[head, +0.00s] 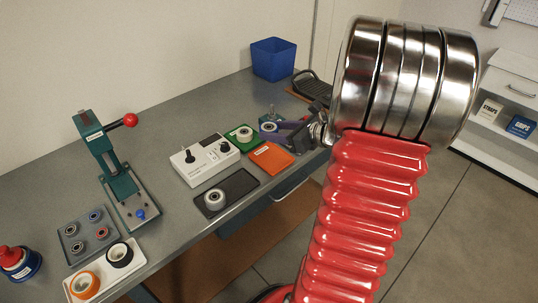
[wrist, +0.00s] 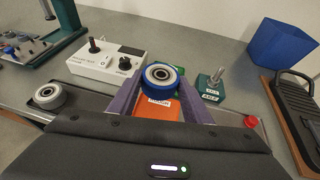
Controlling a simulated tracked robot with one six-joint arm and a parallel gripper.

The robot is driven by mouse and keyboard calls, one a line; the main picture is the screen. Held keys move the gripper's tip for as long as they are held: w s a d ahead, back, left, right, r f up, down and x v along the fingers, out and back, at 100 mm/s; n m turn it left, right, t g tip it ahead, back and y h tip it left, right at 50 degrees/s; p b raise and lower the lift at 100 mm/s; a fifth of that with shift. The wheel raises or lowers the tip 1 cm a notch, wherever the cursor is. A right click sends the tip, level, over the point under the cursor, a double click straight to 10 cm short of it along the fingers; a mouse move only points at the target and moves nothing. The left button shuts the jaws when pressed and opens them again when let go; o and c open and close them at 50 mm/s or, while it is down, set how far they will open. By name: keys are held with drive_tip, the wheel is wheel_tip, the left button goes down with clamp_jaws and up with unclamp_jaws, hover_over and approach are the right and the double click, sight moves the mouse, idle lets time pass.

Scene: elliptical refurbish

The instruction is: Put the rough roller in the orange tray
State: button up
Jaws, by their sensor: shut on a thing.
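My gripper (head: 274,131) has purple fingers and is shut on a roller (wrist: 163,77) with a pale face, a blue rim and a dark centre bore. The orange tray (head: 271,158) lies flat on the bench, just in front of the gripper in the head view. In the wrist view, the tray (wrist: 164,109) shows below the held roller, with a white label partly hidden. The roller appears held above the bench, apart from the tray.
A dark tray (head: 240,184) with another roller lies in front. A white control box (head: 205,158) stands left, a teal axle stand (wrist: 210,86) right of the roller, and a blue bin (head: 273,60) behind.

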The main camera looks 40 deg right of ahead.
drive_tip(key=shift+s+d, duration=0.2)
drive_tip(key=shift+d, duration=0.05)
hover_over(276, 161)
drive_tip(key=shift+d+f, duration=0.1)
drive_tip(key=shift+f, duration=2.8)
drive_tip(key=shift+f, duration=2.1)
drive_tip(key=o, duration=0.8)
drive_tip(key=shift+f, duration=0.15)
drive_tip(key=shift+c, duration=0.2)
drive_tip(key=shift+o, duration=0.9)
